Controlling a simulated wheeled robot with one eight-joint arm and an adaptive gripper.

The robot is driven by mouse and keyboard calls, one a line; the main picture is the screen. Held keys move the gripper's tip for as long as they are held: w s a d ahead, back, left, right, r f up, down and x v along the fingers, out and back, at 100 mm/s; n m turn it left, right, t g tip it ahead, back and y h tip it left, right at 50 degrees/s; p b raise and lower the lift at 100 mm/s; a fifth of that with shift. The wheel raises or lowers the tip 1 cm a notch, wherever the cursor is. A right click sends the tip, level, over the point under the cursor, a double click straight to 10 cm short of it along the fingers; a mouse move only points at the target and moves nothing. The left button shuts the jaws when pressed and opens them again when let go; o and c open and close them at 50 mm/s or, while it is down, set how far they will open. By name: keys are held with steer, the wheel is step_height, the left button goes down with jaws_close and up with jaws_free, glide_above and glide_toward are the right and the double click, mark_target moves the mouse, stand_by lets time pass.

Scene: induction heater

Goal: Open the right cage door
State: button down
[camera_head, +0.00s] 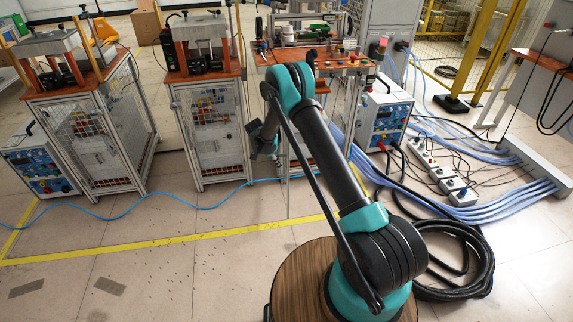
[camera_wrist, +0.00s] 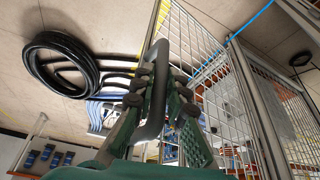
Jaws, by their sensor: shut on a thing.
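In the wrist view, my gripper (camera_wrist: 163,92) is shut on a black door handle (camera_wrist: 158,50), one finger on each side of its bar. The handle is fixed to the metal frame of a white mesh cage door (camera_wrist: 192,42). In the head view, my gripper (camera_head: 264,142) hangs low in front of the right cart (camera_head: 312,64), which has an orange-brown top. My arm hides much of that cart's front, so the door's opening angle cannot be told there.
Two similar caged carts stand to the left, the middle one (camera_head: 210,130) close by. A blue and white power unit (camera_head: 383,117) stands right of the right cart. A black hose coil (camera_head: 465,265) and cables lie on the floor. Front left floor is clear.

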steer(key=shift+a, duration=0.4)
steer(key=shift+w, duration=0.1)
steer(key=c, duration=1.5)
jaws_free()
steer(key=shift+c, duration=0.2)
steer(key=v, duration=1.2)
